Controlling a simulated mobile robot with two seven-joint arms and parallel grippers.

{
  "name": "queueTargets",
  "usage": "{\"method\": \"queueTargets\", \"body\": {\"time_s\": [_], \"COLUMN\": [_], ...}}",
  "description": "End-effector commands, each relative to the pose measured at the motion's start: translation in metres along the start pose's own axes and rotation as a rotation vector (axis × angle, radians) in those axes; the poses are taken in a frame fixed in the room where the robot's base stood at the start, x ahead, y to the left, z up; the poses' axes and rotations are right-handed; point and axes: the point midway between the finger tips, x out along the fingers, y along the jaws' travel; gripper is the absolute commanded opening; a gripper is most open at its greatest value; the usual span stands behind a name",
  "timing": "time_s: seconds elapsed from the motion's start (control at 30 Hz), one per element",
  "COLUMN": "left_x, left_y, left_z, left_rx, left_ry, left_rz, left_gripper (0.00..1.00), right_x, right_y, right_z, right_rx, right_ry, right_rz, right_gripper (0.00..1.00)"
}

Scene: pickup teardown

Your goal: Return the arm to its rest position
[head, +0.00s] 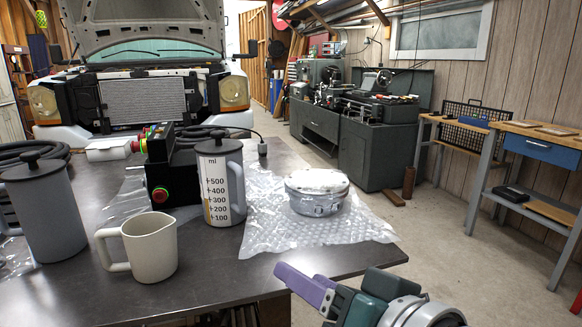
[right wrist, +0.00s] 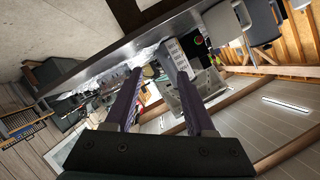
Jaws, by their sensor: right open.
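My right gripper (head: 302,284) is at the bottom of the head view, beside the table's front right edge, with purple fingers pointing left. My right arm (head: 408,309), teal and grey, comes in from the lower right. In the right wrist view the two fingers of the gripper (right wrist: 159,76) stand apart with nothing held between them. The wrist view is tilted, with the table edge (right wrist: 105,62) running diagonally beyond the fingers. My left gripper is not in view.
The dark table (head: 215,283) holds a cream jug (head: 150,248), a marked grey canister (head: 220,190), another grey canister (head: 45,215), a black box with a red button (head: 172,180), and a round metal tin (head: 317,192) on bubble wrap (head: 275,232). Floor (head: 440,235) right of the table is clear.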

Motion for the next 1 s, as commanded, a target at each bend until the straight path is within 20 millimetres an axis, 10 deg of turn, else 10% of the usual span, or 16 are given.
{"method": "queueTargets", "body": {"time_s": [0.47, 0.77, 1.0], "left_x": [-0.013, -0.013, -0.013], "left_y": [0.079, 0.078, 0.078], "left_z": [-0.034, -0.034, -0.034], "left_rx": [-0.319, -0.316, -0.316], "left_ry": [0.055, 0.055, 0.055], "left_rz": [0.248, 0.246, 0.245], "left_gripper": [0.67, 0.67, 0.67], "right_x": [-0.018, -0.111, -0.225], "right_y": [0.009, 0.054, 0.09], "right_z": [0.018, 0.073, 0.1], "right_rx": [-0.045, -0.22, -0.312], "right_ry": [-0.081, -0.412, -0.718], "right_rz": [0.046, 0.273, 0.512], "right_gripper": [0.55, 0.55, 0.55]}}
